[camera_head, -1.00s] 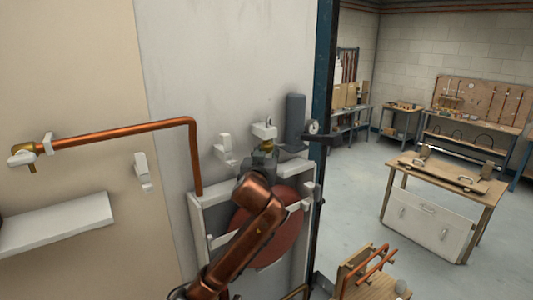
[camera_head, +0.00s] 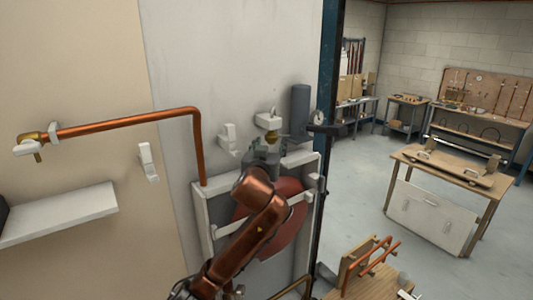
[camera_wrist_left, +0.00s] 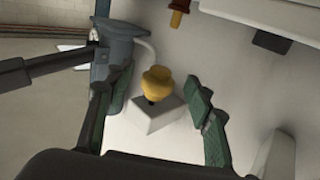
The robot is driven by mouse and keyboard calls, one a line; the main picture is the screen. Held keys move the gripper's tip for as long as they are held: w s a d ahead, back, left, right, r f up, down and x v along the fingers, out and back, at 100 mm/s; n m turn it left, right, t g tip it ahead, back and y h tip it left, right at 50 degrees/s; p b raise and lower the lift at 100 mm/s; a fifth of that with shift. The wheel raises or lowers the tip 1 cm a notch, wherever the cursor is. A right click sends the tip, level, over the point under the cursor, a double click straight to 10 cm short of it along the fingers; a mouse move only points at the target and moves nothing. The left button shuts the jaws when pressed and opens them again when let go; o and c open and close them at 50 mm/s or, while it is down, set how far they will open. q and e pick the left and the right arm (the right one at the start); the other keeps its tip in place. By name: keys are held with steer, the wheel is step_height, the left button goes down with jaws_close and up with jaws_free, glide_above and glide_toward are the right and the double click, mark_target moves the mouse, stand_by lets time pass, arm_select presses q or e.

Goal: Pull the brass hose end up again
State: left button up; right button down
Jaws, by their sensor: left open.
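The brass hose end (camera_head: 271,137) shows just under a small white wall holder (camera_head: 268,119), directly above my left gripper (camera_head: 264,155). In the left wrist view the brass hose end (camera_wrist_left: 156,82) appears between the two green-padded fingers of my left gripper (camera_wrist_left: 150,97), with the white holder (camera_wrist_left: 158,116) beside it. The fingers are apart, with visible space on both sides of the brass. I cannot tell how deep it sits between them. My copper-coloured left arm partly hides the red hose reel (camera_head: 291,232). My right gripper is not in view.
A dark grey cylinder (camera_head: 300,113) stands on the wall just right of the holder, near a blue post (camera_head: 328,75). Another white bracket (camera_head: 228,137) is left of it. A copper pipe (camera_head: 125,120) runs along the wall. A white shelf (camera_head: 60,213) is lower left.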

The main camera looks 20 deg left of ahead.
arm_select(q)
steer(key=s+d, duration=0.1)
steer(key=s, duration=0.8)
steer(key=shift+s, duration=0.1)
